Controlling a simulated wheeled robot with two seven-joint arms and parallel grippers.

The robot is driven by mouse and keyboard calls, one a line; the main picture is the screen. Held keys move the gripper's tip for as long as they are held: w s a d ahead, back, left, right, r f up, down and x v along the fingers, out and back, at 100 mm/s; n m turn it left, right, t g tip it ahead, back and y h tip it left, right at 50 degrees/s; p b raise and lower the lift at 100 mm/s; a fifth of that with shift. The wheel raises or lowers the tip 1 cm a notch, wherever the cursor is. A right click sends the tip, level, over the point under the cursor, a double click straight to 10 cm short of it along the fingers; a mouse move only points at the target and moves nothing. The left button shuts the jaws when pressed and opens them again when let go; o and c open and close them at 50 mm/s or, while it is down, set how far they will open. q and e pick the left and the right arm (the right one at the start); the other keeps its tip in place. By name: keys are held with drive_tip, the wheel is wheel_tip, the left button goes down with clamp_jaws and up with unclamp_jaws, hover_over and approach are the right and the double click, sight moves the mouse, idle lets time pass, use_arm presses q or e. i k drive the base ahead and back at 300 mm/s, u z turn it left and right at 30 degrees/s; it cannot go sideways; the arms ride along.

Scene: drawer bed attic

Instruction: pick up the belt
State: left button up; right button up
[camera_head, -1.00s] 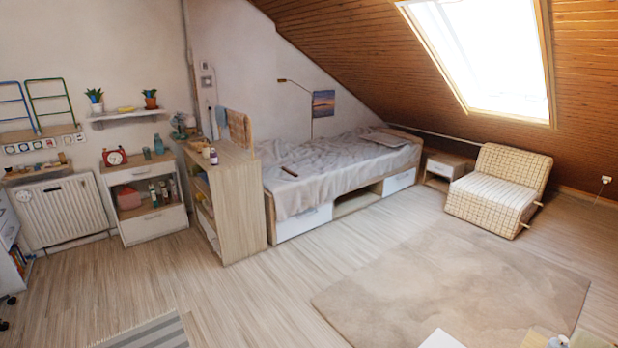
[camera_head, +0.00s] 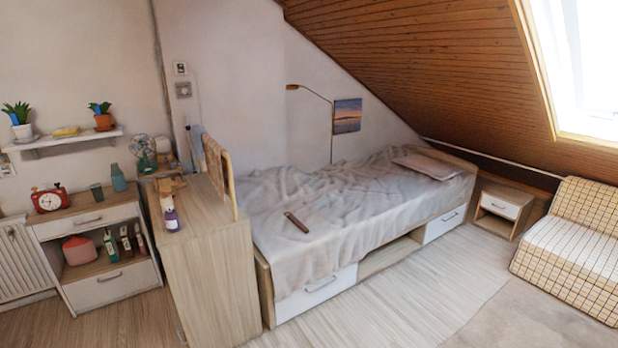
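A small dark brown strip (camera_head: 297,222) lies on the grey blanket near the front left part of the bed (camera_head: 350,222). It may be the belt, but it is too small to be certain. It lies in the open with nothing on top of it. Neither of my grippers shows in the head view.
A wooden shelf unit (camera_head: 215,270) with a purple bottle (camera_head: 172,219) on top stands against the bed's left end. The bed's front has white drawers (camera_head: 318,290). A nightstand (camera_head: 502,208) and a checked chair (camera_head: 572,246) stand right. The floor before the bed is clear.

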sight(291, 218)
drive_tip(key=u, duration=0.05)
drive_tip(key=i, duration=1)
drive_tip(key=z, duration=0.4)
drive_tip(key=i, duration=0.75)
drive_tip(key=z, duration=0.8)
drive_tip(key=i, duration=2.2)
drive_tip(key=u, duration=1.3)
drive_tip(key=i, duration=0.5)
drive_tip(key=u, duration=0.35)
